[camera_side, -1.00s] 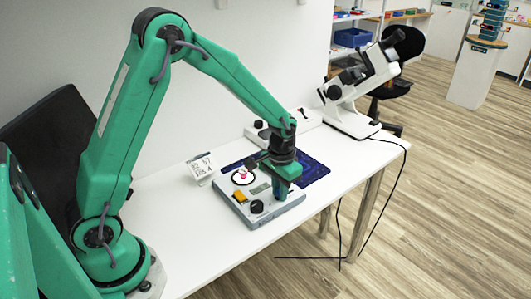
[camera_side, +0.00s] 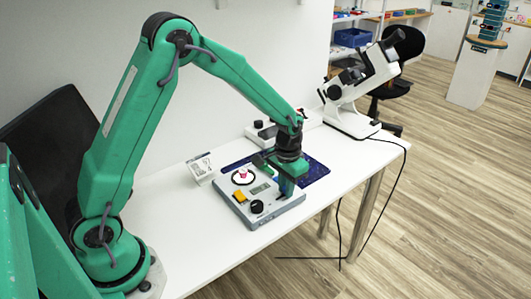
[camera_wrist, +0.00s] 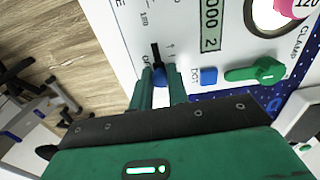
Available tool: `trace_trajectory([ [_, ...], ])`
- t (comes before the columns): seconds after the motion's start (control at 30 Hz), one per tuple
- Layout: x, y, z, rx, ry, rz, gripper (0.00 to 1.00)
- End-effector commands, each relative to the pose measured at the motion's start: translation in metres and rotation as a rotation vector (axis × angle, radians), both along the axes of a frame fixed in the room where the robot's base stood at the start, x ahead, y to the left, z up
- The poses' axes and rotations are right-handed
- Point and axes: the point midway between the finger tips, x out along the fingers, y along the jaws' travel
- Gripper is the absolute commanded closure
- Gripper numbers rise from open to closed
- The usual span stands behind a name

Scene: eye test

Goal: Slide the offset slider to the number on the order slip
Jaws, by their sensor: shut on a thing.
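The offset slider is a small blue knob (camera_wrist: 160,77) at the near end of a short black slot in the wrist view. My gripper (camera_wrist: 160,92) is shut on this knob, one green finger on each side. In the side view my gripper (camera_side: 284,187) is down at the right part of the grey-white instrument (camera_side: 268,215), and the knob is hidden there. The order slip (camera_side: 201,169) is a white card standing left of the instrument; its writing is too small to read surely. Marks beside the slot are partly cut off or blurred.
Close to the slider are a blue square button (camera_wrist: 208,76), a green clamp lever (camera_wrist: 255,72) and a number display (camera_wrist: 211,25). The instrument also has a yellow part (camera_side: 240,195) and a black knob (camera_side: 257,207). A white microscope-like device (camera_side: 355,90) stands behind right.

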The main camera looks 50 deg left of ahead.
Motion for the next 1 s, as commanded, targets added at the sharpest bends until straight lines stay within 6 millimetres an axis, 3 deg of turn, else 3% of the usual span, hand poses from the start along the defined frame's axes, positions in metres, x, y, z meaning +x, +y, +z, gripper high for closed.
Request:
trace_trajectory([
  [1.0,0.020,-0.001,-0.001,0.000,0.002,0.000,1.00],
])
